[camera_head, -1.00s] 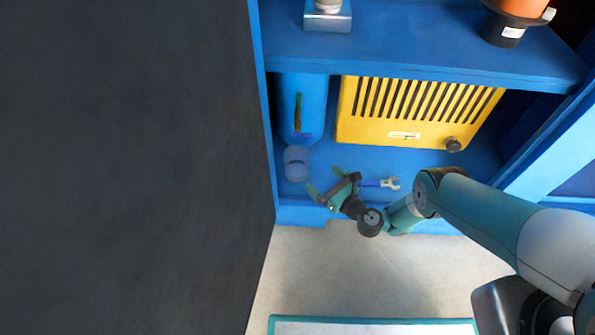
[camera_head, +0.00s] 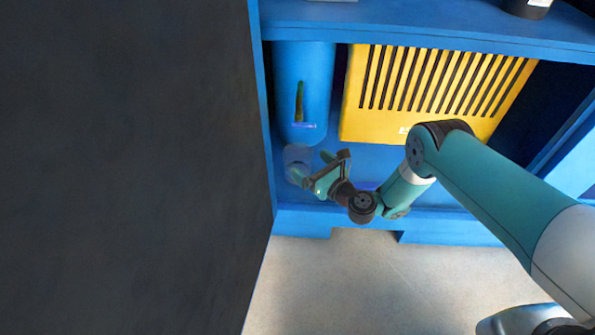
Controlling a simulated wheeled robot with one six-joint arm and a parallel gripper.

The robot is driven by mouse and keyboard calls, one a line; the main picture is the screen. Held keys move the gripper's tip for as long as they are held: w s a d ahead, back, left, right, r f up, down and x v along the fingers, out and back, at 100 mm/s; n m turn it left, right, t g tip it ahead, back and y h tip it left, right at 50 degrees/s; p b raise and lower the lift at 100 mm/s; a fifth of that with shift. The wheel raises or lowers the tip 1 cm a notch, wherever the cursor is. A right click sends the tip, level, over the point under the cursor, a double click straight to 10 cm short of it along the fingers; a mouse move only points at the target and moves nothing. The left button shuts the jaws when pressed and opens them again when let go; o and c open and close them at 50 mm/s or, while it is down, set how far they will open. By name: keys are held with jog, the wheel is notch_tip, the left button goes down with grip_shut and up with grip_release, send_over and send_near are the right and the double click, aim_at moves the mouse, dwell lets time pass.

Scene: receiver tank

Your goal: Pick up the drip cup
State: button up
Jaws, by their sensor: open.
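The drip cup (camera_head: 297,154) is a small, see-through bluish cup on the blue shelf floor, just below the lower end of the blue tank (camera_head: 312,75). My gripper (camera_head: 311,166) is open at the cup's lower right. One finger overlaps the cup's lower part in the picture and the other is to its right. I cannot tell whether either finger touches the cup. The cup's lower edge is partly hidden by the finger.
A yellow slotted box (camera_head: 430,95) stands right of the tank. A blue upper shelf (camera_head: 420,30) runs above. A large dark panel (camera_head: 125,170) closes off the left side. The grey floor (camera_head: 320,280) is clear in front.

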aim_at(289, 146)
jog(key=a+b, duration=0.1)
jog(key=b, duration=0.3)
jog(key=shift+w+f, duration=0.35)
jog(key=shift+w, duration=0.05)
jog(key=shift+w+a+r+b, duration=0.1)
jog(key=shift+w+a+b, duration=0.2)
jog(key=shift+b, duration=0.4)
jog(key=shift+w+a+r+b, duration=0.2)
jog(key=shift+w+a+b, duration=0.15)
jog(key=shift+w+a, duration=0.2)
jog(key=shift+w+a+r+b, duration=0.2)
jog(key=shift+w+a+b, duration=0.1)
jog(key=shift+w+a, duration=0.2)
jog(key=c, duration=1.1)
